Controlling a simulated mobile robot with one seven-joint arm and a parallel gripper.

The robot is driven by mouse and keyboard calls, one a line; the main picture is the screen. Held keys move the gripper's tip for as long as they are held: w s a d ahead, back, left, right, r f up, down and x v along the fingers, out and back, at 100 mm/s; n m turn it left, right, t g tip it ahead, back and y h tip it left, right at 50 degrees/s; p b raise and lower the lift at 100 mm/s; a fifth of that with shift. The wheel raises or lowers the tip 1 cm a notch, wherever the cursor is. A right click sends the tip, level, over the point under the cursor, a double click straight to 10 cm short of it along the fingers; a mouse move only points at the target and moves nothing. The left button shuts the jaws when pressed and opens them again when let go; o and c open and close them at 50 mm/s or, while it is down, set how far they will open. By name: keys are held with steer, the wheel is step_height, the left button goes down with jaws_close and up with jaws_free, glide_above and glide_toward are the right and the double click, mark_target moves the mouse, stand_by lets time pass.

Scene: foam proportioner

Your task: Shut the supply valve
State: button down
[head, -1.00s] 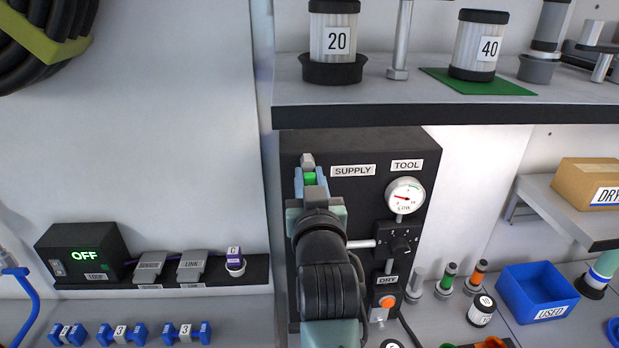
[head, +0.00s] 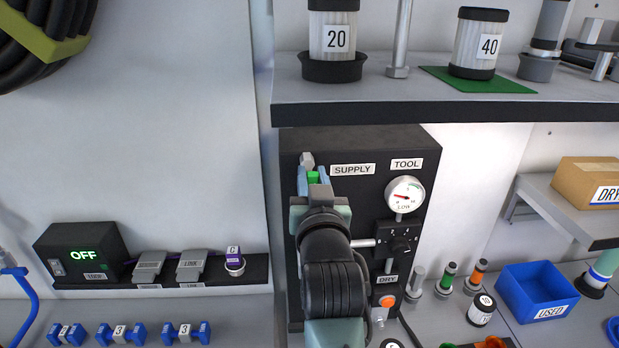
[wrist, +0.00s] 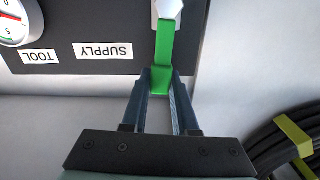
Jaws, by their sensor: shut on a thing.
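My gripper (wrist: 160,80) is shut on the handle's free end, one finger on each side. In the head view my gripper (head: 313,182) and arm hide the panel below the handle.
A shelf (head: 450,112) with filter canisters juts out above the panel. The TOOL gauge (head: 405,195) reads in its LOW part. A black knob (head: 401,238) and an orange button (head: 387,301) sit right of my arm.

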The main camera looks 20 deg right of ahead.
steer(key=d+f+m, duration=0.1)
steer(key=m, duration=0.2)
steer(key=s+d+m+b, duration=0.1)
steer(key=d+m, duration=0.1)
steer(key=d+f+m+b, duration=0.1)
steer(key=d+m, duration=0.1)
steer(key=m, duration=0.1)
steer(key=shift+s+f+m, duration=0.2)
steer(key=shift+f+m, duration=0.1)
steer(key=shift+f, duration=0.05)
steer(key=m, duration=0.1)
steer(key=d+f+m+b, duration=0.1)
steer(key=shift+s+f+m, duration=0.15)
steer(key=shift+f+m, duration=0.05)
steer(key=shift+m, duration=0.2)
steer(key=m, duration=0.1)
steer(key=f+m, duration=0.1)
steer(key=shift+s+d+f+m, duration=0.1)
steer(key=shift+d+f+m, duration=0.3)
steer(key=shift+f+m, duration=0.95)
steer(key=shift+m, duration=0.55)
steer(key=c, duration=0.7)
jaws_free()
